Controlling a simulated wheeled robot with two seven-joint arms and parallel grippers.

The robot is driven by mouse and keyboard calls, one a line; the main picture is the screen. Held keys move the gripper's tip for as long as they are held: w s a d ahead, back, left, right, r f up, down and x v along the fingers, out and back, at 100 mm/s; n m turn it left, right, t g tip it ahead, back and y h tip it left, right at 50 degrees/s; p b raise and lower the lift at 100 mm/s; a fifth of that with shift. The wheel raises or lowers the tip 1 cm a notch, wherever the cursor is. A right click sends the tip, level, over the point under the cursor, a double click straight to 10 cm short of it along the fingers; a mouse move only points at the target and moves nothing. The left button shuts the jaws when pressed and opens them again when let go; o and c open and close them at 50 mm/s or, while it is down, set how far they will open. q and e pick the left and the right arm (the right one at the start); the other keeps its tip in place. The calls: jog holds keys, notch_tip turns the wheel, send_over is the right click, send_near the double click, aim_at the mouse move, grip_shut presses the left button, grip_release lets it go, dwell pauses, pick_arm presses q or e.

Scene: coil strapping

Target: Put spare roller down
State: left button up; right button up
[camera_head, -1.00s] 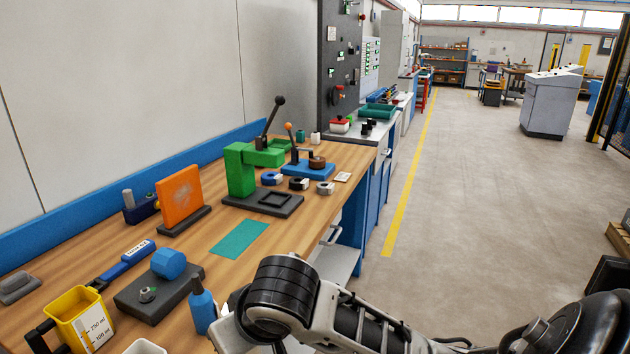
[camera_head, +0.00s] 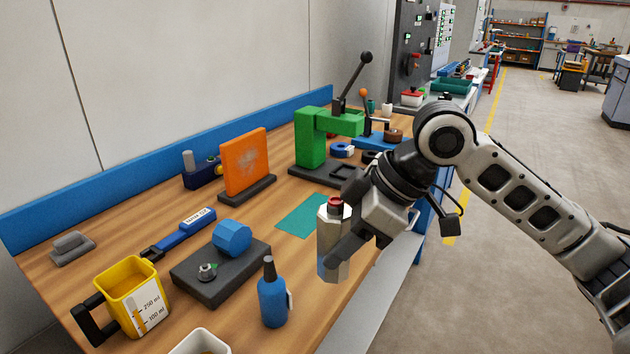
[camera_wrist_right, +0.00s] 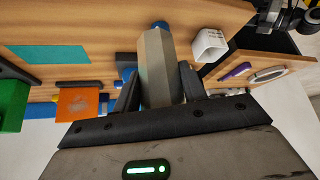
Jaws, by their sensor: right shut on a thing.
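My right gripper (camera_head: 342,245) is shut on a grey faceted roller (camera_head: 331,225) with a red end on top. It holds the roller upright near the bench's front edge, right of the blue bottle. In the right wrist view the roller (camera_wrist_right: 158,65) sits between the two dark fingers. A flat teal mat (camera_head: 304,214) lies bare on the bench behind and left of the roller; it also shows in the wrist view (camera_wrist_right: 47,55). A blue faceted roller (camera_head: 232,236) sits on a dark block (camera_head: 205,280). My left gripper is not in view.
The blue bottle (camera_head: 272,297) and the yellow measuring jug (camera_head: 130,300) stand at the front. Behind are the orange plate (camera_head: 245,160), the green press (camera_head: 312,150) and the blue-handled tool (camera_head: 185,232). A white container (camera_head: 200,342) is at the bottom edge.

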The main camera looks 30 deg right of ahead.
jog(key=shift+w+d+r, duration=0.1)
jog(key=shift+w+d, duration=0.05)
jog(key=shift+w, duration=0.15)
jog(key=w+d+f, duration=0.1)
jog(key=w+f, duration=0.2)
jog(key=w, duration=0.1)
jog(key=w+d+f, duration=0.2)
jog(key=w+f, duration=0.1)
jog(key=w, duration=0.1)
jog(key=w+d+f, duration=0.1)
jog(key=w+f, duration=0.2)
jog(key=w, duration=0.1)
jog(key=shift+w+d+f+p, duration=0.2)
jog(key=shift+w+f+p, duration=0.1)
jog(key=shift+p, duration=0.1)
jog(key=shift+f, duration=1.5)
jog(key=o, duration=1.3)
jog(key=shift+s+f, duration=0.1)
jog(key=shift+o, duration=0.2)
